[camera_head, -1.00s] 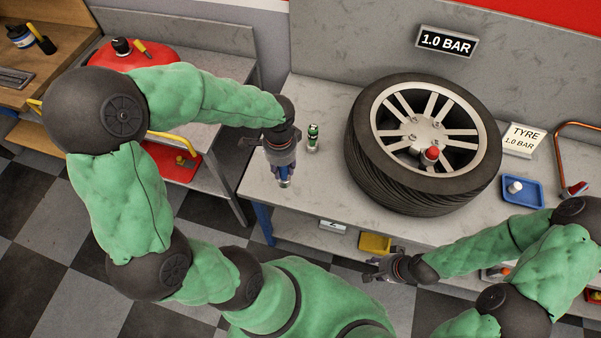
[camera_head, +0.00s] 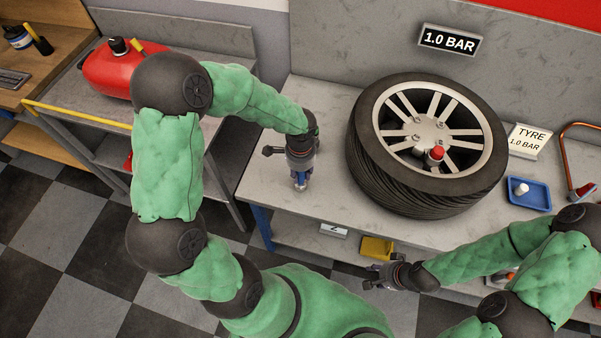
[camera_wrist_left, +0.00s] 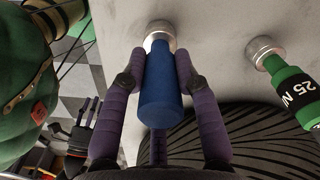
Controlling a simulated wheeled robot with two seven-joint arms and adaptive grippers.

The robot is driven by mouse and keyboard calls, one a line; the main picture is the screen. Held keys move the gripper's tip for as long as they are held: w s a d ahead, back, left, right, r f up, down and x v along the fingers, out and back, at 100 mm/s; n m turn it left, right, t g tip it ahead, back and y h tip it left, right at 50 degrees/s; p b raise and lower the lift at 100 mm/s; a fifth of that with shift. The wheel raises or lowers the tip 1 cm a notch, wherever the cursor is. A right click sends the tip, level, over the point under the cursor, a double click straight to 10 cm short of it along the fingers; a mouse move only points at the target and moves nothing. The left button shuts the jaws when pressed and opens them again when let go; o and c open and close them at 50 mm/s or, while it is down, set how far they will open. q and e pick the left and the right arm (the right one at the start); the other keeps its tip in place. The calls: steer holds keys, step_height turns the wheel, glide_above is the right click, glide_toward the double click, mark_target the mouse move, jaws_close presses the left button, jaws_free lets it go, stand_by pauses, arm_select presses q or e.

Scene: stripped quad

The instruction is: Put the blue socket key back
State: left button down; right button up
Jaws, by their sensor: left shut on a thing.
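The blue socket key (camera_wrist_left: 162,85) is between the purple fingers of my left gripper (camera_wrist_left: 152,80), which is shut on it. Its far end meets a round silver metal piece (camera_wrist_left: 160,32) at the bench surface; I cannot tell whether this is its socket or a holder. In the head view my left gripper (camera_head: 300,183) points down over the bench's left front part. A green key (camera_wrist_left: 291,92) marked "25 N", with a similar silver end, stands beside it in the wrist view; my arm hides it in the head view. My right gripper (camera_head: 370,278) is open and empty before the bench.
A large tyre (camera_head: 372,168) lies on the bench (camera_head: 330,110), right of my left gripper. A blue tray (camera_head: 540,196) and a tyre sign (camera_head: 527,141) are further right. A yellow bin (camera_head: 376,247) is on the shelf below. A red tank (camera_head: 103,78) stands at left.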

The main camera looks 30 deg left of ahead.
arm_select(q)
steer(key=shift+r, duration=0.1)
steer(key=c, duration=0.9)
jaws_free()
steer(key=shift+r, duration=0.2)
step_height(320, 180, up, 12)
steer(key=p, duration=0.3)
steer(key=shift+f, duration=0.15)
